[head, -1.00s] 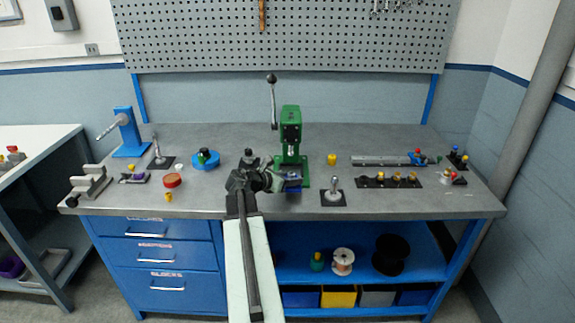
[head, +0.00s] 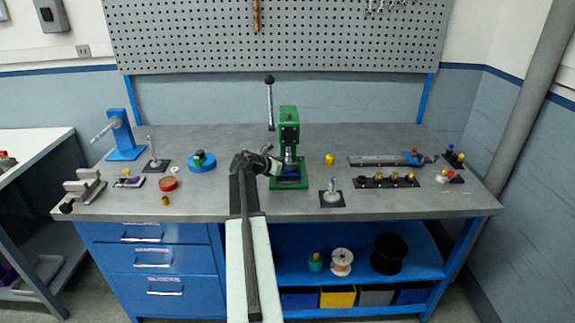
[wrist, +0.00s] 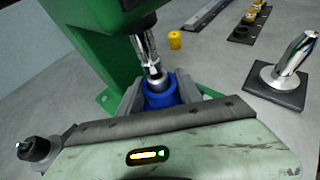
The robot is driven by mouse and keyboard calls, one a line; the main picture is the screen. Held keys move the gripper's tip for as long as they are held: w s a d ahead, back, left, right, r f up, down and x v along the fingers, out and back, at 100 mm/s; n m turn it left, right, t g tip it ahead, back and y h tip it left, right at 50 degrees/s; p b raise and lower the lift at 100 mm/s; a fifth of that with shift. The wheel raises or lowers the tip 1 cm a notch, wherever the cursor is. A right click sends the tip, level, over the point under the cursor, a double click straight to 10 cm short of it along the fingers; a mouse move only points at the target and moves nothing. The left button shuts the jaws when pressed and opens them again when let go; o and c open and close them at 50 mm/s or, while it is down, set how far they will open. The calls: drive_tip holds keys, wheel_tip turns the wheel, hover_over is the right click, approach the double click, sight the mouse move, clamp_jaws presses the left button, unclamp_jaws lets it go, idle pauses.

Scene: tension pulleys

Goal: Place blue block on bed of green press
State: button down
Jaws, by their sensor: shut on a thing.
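The green press (head: 289,140) stands at the middle of the workbench with its lever up to the left. In the wrist view its green body (wrist: 105,45) fills the upper left. The blue block (wrist: 162,92) is held in my gripper (wrist: 160,98), directly below the press's metal ram (wrist: 150,62). My gripper (head: 276,169) is shut on the block, over the press's green base (head: 290,184). The block shows as a small dark blue patch in the head view (head: 291,170). Its underside is hidden, so I cannot tell whether it touches the bed.
A chrome-handled tool on a black base (head: 331,192) stands right of the press. A yellow cylinder (head: 329,159) is behind it. A blue round fixture (head: 201,162) and a red round part (head: 168,183) lie to the left. Bare bench lies between these things.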

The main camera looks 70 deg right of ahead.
drive_tip(key=shift+d+f+b, duration=0.25)
drive_tip(key=shift+f+b, duration=0.05)
drive_tip(key=shift+b, duration=0.05)
drive_tip(key=shift+a, duration=0.1)
drive_tip(key=shift+f, duration=0.2)
drive_tip(key=c, duration=0.8)
unclamp_jaws()
drive_tip(key=shift+r, duration=0.1)
drive_tip(key=shift+r, duration=0.1)
drive_tip(key=p+v, duration=0.4)
drive_tip(key=v, duration=0.8)
drive_tip(key=shift+p, duration=0.35)
